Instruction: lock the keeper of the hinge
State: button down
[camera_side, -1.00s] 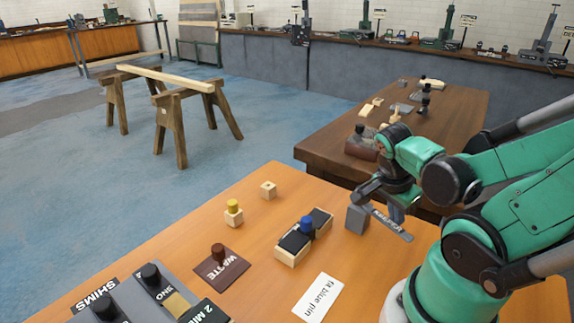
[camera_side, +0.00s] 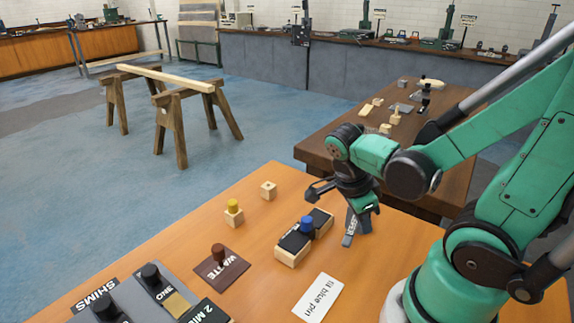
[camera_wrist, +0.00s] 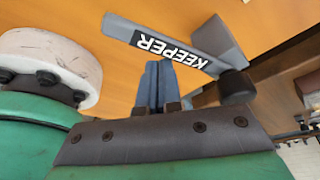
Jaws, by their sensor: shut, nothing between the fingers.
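The grey keeper bar, lettered KEEPER (camera_side: 350,227), stands at the right of the orange bench, just right of the hinge. In the wrist view the keeper (camera_wrist: 165,46) runs slantwise, with a dark round knob and a grey block (camera_wrist: 220,40) at its right end. The hinge (camera_side: 292,243) has black leaves on a pale wooden block, with a blue pin (camera_side: 306,222) standing in it. My gripper (camera_side: 364,224) is shut and empty, pointing down beside the keeper. In the wrist view its fingertips (camera_wrist: 158,66) are close to the bar's edge; I cannot tell whether they touch.
A yellow pin (camera_side: 233,206) stands in a wooden block, with a small block (camera_side: 268,189) behind. A brown pin (camera_side: 218,252) stands on the WASTE mat (camera_side: 236,268). A white card (camera_side: 317,297) lies in front of the hinge. A grey shims tray (camera_side: 130,300) is at lower left.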

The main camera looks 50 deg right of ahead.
aim_at(347, 231)
jog(key=shift+w+a, duration=0.3)
jog(key=shift+w, duration=1.7)
jog(key=shift+w+d+m+g+y, duration=0.2)
jog(key=shift+w+m, duration=0.3)
jog(key=shift+m, duration=0.25)
jog(key=shift+w+d+m+g+y, duration=0.1)
jog(key=shift+w+m+y, duration=0.1)
jog(key=shift+w+m, duration=0.45)
jog(key=s+a, duration=0.1)
jog(key=s, duration=0.1)
jog(key=s+a, duration=0.1)
jog(key=s, duration=0.1)
jog(key=shift+a, duration=0.3)
jog(key=w+d+r, duration=0.2)
jog(key=w+r, duration=0.1)
jog(key=r, duration=0.6)
jog(key=shift+r, duration=0.25)
